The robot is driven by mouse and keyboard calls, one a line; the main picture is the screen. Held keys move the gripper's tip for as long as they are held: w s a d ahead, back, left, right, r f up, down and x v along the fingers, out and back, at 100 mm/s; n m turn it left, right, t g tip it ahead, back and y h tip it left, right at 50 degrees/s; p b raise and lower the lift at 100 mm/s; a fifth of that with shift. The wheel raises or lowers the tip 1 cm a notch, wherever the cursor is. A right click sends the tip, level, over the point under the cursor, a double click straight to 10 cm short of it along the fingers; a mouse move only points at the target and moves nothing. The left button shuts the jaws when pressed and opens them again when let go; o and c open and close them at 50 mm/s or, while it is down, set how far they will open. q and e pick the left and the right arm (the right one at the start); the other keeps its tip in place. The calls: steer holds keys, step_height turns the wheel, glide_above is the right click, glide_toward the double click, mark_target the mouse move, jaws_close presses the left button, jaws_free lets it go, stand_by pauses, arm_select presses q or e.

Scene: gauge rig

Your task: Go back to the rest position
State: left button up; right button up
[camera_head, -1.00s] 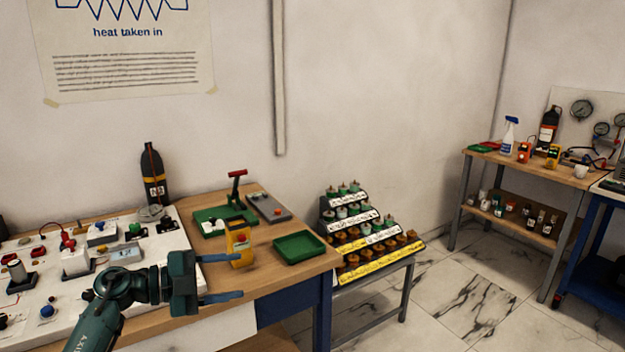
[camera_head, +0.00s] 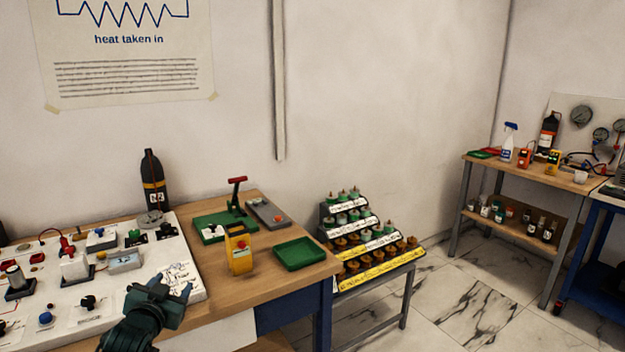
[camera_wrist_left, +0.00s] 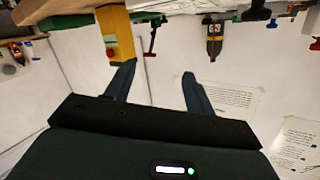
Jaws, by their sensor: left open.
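My left gripper (camera_head: 176,286) is low in the head view, over the right front part of the white rig board (camera_head: 190,262). Its two fingers are apart with nothing between them. My right gripper is in neither view.
A green tray (camera_head: 298,253) and a green stand with a red handle (camera_head: 232,205) are on the bench. A dark bottle (camera_head: 153,182) stands behind the board. A stepped rack (camera_head: 365,235) and a second bench (camera_head: 530,172) are to the right, with clear floor between.

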arm_select(q)
steer(key=s+d+f+g+h, duration=0.1)
steer(key=s+d+f, duration=0.4)
steer(key=s+f, duration=0.25)
steer(key=s+d+f+g+h, duration=0.1)
steer(key=s+d+f+g, duration=0.1)
steer(key=s+d+f, duration=0.45)
steer(key=s+d+f+g+h, duration=0.1)
steer(key=s+d+f, duration=0.1)
steer(key=s, duration=0.8)
steer(key=s+d+f+g+h, duration=0.1)
steer(key=s+d+f, duration=0.1)
steer(key=s, duration=0.9)
steer(key=shift+d, duration=0.75)
